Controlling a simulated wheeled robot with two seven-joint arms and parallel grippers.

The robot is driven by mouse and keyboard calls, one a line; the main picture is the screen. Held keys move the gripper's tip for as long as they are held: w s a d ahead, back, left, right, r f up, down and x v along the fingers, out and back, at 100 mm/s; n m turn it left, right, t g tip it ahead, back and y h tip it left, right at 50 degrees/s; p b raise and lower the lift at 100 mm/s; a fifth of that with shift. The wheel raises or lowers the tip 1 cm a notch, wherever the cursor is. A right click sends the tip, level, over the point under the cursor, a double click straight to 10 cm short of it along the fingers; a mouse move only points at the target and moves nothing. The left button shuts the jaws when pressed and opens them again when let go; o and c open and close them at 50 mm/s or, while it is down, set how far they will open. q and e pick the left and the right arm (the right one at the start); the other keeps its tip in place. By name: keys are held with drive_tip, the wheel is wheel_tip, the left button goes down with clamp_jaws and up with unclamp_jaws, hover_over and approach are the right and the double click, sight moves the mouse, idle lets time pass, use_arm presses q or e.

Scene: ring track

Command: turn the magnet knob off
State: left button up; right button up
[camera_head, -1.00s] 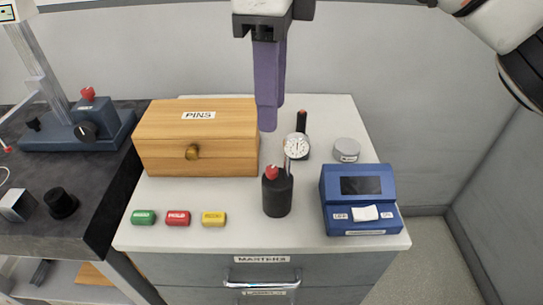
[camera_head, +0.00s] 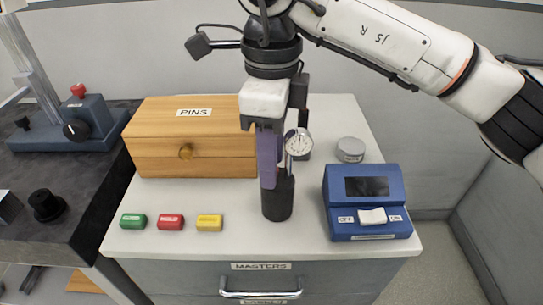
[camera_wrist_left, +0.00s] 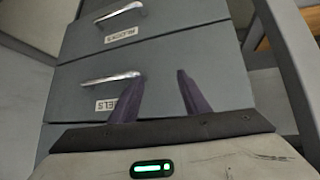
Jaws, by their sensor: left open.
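A black cylindrical base (camera_head: 277,202) stands upright on the white cabinet top in the head view, with a dial gauge (camera_head: 298,143) just above and behind it. The base's red knob is hidden now behind the purple fingers of my right gripper (camera_head: 268,186), which points down at the top of the base. I cannot tell whether it touches the knob or how far apart its fingers are. In the left wrist view my left gripper (camera_wrist_left: 158,84) is open and empty, facing grey drawer fronts. It does not show in the head view.
The wooden PINS box (camera_head: 190,150) stands left of the base. A blue device (camera_head: 367,205) with a white rocker stands right of it, a grey round tin (camera_head: 350,150) behind that. Green, red (camera_head: 171,222) and yellow blocks lie at the front left. A blue fixture (camera_head: 92,115) is on the dark bench.

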drive_tip(key=shift+f, duration=0.1)
clamp_jaws()
drive_tip(key=shift+n, duration=2.3)
unclamp_jaws()
wheel_tip(320, 180, up, 10)
drive_tip(key=shift+r, duration=0.2)
